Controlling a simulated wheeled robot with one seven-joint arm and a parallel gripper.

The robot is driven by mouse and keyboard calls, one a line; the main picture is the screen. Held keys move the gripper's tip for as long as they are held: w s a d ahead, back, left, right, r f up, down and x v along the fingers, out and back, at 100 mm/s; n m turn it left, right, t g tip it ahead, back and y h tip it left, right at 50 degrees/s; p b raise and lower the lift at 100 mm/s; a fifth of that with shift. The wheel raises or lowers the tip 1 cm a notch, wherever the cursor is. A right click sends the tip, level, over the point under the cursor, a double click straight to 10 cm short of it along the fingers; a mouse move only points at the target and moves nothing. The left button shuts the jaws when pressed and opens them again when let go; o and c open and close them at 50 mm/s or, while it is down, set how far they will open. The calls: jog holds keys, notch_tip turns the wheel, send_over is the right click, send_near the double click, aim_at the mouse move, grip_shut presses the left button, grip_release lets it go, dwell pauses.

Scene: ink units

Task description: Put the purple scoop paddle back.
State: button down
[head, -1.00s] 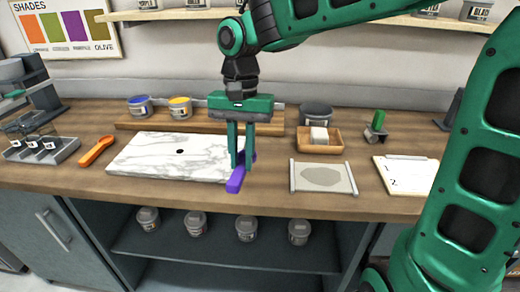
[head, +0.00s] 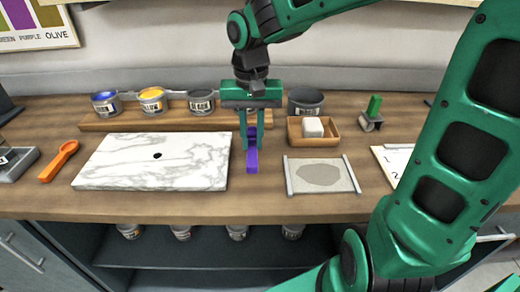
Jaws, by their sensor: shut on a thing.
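The purple scoop paddle (head: 252,160) is between the fingers of my gripper (head: 249,146), which is shut on it. The paddle points toward the front edge of the counter, just right of the white marble slab (head: 110,165). I cannot tell whether the paddle touches the counter. An orange scoop paddle (head: 59,161) lies on the counter left of the slab.
Blue, yellow and grey tins stand on a wooden riser (head: 100,123) at the back. Right of my gripper are a wooden tray (head: 325,139) with a white block, a grey tin (head: 305,101) and a grey mat (head: 320,175). A green-handled tool (head: 373,110) stands farther right.

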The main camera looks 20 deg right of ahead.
aim_at(261, 161)
jog(key=d+f, duration=0.1)
jog(key=w+d+f, duration=0.1)
jog(key=d, duration=0.1)
jog(key=shift+w+d+f, duration=0.1)
jog(key=shift+w+f, duration=0.05)
jog(key=shift+w, duration=0.05)
jog(key=shift+f, duration=1.9)
jog(key=c, duration=1.6)
grip_release()
jog(key=shift+f, duration=0.1)
notch_tip(261, 161, up, 12)
jog(key=s+d+f, duration=0.2)
jog(key=s+d, duration=0.3)
jog(key=s, duration=0.2)
jog(key=s+d+f+m, duration=0.1)
jog(key=s+d+f, duration=0.2)
jog(key=s+d, duration=0.3)
jog(key=s+d+f+m, duration=0.1)
jog(key=s+d+f, duration=0.2)
jog(key=s+d, duration=0.3)
jog(key=shift+s+d+f, duration=0.1)
jog(key=shift+s+f, duration=0.05)
jog(key=shift+s, duration=0.45)
jog(key=shift+s+d+f, duration=0.1)
jog(key=shift+s, duration=0.45)
